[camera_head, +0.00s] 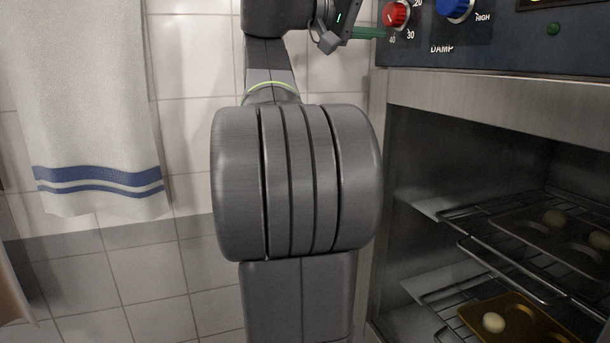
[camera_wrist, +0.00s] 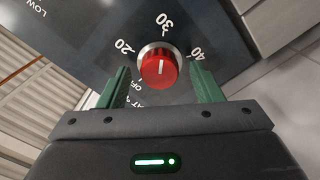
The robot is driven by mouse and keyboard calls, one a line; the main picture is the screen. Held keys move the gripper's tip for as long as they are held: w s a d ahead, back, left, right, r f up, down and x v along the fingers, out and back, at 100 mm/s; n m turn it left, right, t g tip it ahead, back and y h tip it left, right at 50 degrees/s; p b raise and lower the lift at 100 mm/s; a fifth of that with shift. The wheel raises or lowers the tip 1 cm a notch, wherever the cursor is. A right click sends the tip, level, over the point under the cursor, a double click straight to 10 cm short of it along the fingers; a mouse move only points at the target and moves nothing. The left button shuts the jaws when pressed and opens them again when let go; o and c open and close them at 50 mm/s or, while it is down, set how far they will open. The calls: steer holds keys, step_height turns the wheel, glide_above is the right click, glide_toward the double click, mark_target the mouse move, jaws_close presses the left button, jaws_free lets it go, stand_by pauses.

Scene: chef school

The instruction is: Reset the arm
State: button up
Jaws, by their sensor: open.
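My gripper (camera_wrist: 162,88) is open in the wrist view, with its two green fingers apart. A red knob (camera_wrist: 158,70) with a white mark lies between and just beyond the fingertips; I cannot tell whether a finger touches it. In the head view the red knob (camera_head: 396,14) is at the top of the oven's control panel. My gripper's green finger (camera_head: 368,33) shows just left of it, and the rest of the gripper is cut off by the top edge. My grey arm fills the middle of the head view.
A blue knob (camera_head: 455,9) sits right of the red one on the dark panel (camera_head: 500,45). The open proofer below holds wire racks (camera_head: 520,262) and trays with pale dough balls (camera_head: 493,322). A towel (camera_head: 95,110) hangs on the tiled wall at left.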

steer(key=v, duration=1.3)
steer(key=x, duration=1.3)
steer(key=shift+d, duration=0.3)
steer(key=shift+w+r+n+p, duration=0.15)
steer(key=shift+n+p, duration=0.25)
steer(key=shift+p, duration=0.1)
steer(key=shift+a+n+p, duration=0.1)
steer(key=shift+n+p, duration=0.5)
steer(key=shift+n, duration=0.5)
steer(key=n+p, duration=0.3)
steer(key=n, duration=0.2)
steer(key=shift+r+n+p, duration=0.1)
steer(key=shift+n+p, duration=0.2)
steer(key=shift+n, duration=0.1)
steer(key=n+p, duration=0.3)
steer(key=n, duration=0.3)
steer(key=shift+p, duration=0.3)
steer(key=shift+n+p, duration=0.8)
steer(key=shift+n, duration=0.8)
